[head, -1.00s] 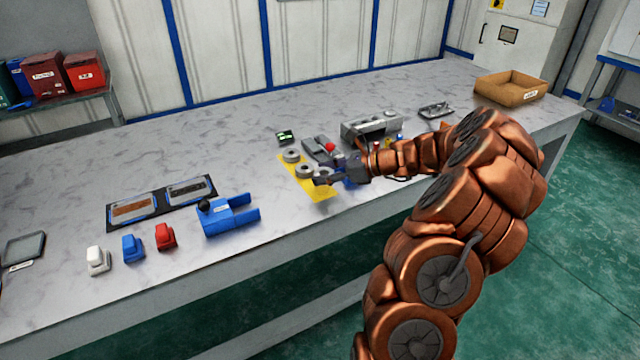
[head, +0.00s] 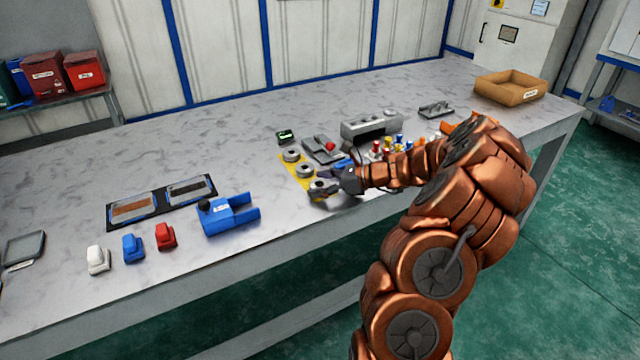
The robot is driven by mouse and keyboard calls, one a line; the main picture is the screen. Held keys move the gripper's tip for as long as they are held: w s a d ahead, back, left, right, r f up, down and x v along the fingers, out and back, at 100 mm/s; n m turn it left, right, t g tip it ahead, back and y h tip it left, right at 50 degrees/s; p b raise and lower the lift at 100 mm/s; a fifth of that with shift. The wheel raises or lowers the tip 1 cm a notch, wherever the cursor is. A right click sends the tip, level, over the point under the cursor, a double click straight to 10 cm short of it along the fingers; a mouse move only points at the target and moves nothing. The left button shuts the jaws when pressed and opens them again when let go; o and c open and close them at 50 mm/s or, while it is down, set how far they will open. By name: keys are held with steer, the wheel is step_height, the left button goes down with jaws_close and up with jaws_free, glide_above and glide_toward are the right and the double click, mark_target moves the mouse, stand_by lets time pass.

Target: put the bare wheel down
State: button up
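Two grey wheels, a rear one (head: 291,154) and a middle one (head: 304,170), sit on a yellow mat (head: 290,168) on the workbench. A third grey wheel (head: 320,186) is at the mat's near end, between the fingers of my gripper (head: 321,185). The fingers look spread on either side of this wheel. The gripper is low over the bench and partly covers the mat's near end. The view is too small to show whether the fingers touch the wheel.
Left of the mat stands a blue fixture (head: 228,215). Behind the gripper are a grey unit with a red knob (head: 322,149), a grey block (head: 370,125) and several small coloured pieces (head: 388,146). A cardboard box (head: 510,88) stands far right. The bench's back left is clear.

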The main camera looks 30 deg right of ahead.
steer(key=shift+o, duration=0.4)
steer(key=shift+r, duration=0.1)
steer(key=shift+s+d+r, duration=0.15)
steer(key=shift+s+d, duration=0.05)
steer(key=shift+s, duration=0.05)
steer(key=v, duration=1.1)
steer(key=shift+s+d, duration=0.1)
steer(key=shift+s, duration=0.1)
steer(key=s+a+r+n+g, duration=0.1)
steer(key=s+a+n+g, duration=0.3)
steer(key=a, duration=0.6)
steer(key=s+a+r+n+g, duration=0.1)
steer(key=a+r+n+g, duration=0.1)
steer(key=a+n, duration=0.55)
steer(key=s+a+r+n+g, duration=0.1)
steer(key=s+a+n+g, duration=0.15)
steer(key=a, duration=0.85)
steer(key=s+a+f+n+g+h, duration=0.25)
steer(key=s+a+n, duration=0.4)
steer(key=s, duration=0.35)
steer(key=s+d+n+g+h, duration=0.1)
steer(key=s+d+n+h, duration=0.3)
steer(key=s, duration=0.8)
steer(key=shift+s+f+n+g+h, duration=0.25)
steer(key=shift+f+n+h, duration=0.2)
steer(key=shift+n+h, duration=0.95)
steer(key=shift+w+a+n+y, duration=0.1)
steer(key=shift+n+y, duration=0.25)
